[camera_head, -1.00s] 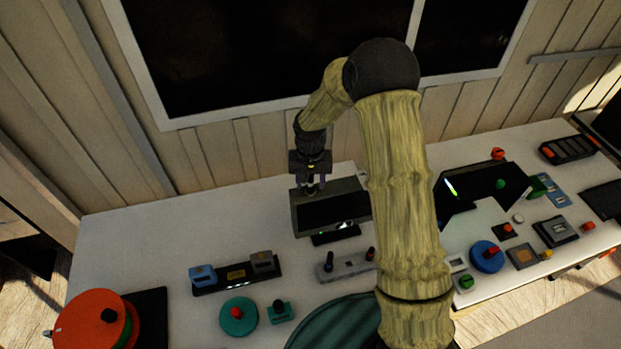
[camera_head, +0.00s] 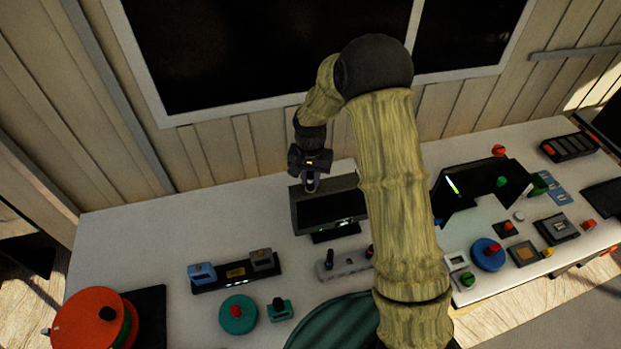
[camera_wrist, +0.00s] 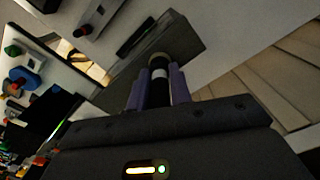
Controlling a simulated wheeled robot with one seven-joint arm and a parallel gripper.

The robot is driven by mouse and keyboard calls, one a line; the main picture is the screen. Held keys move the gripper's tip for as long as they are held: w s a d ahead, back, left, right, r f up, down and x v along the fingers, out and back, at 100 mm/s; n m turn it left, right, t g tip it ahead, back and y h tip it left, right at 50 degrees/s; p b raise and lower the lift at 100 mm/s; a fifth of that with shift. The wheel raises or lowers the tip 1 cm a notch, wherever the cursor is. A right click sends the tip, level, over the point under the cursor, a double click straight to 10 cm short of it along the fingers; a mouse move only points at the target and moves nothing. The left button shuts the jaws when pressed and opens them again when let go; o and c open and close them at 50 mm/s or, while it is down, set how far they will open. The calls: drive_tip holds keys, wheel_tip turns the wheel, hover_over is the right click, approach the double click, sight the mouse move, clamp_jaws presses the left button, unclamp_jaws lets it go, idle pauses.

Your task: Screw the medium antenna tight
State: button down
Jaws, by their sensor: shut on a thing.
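My gripper (camera_head: 311,185) is at the top left edge of a dark box with a screen (camera_head: 298,213) on the white table. In the wrist view its two purple fingers (camera_wrist: 159,88) are shut on the medium antenna (camera_wrist: 160,92), a thin dark rod with a pale band. A round olive-grey ring (camera_wrist: 159,60) shows at the antenna's far end, against the box (camera_wrist: 192,48). The fingers lie along both sides of the antenna. In the head view the antenna is mostly hidden by the gripper, and its thread cannot be seen.
A panel with knobs (camera_head: 343,264) stands in front of the box. A black strip with blue and grey blocks (camera_head: 236,284) lies to the left. My arm covers the box's right side. The wall with a dark window (camera_head: 270,50) rises close behind.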

drive_tip(key=shift+m, duration=0.4)
drive_tip(key=shift+m, duration=1.7)
drive_tip(key=shift+s+m, duration=0.1)
drive_tip(key=shift+m, duration=1.6)
drive_tip(key=shift+m, duration=0.5)
drive_tip(key=shift+m+p, duration=0.45)
drive_tip(key=shift+m, duration=0.85)
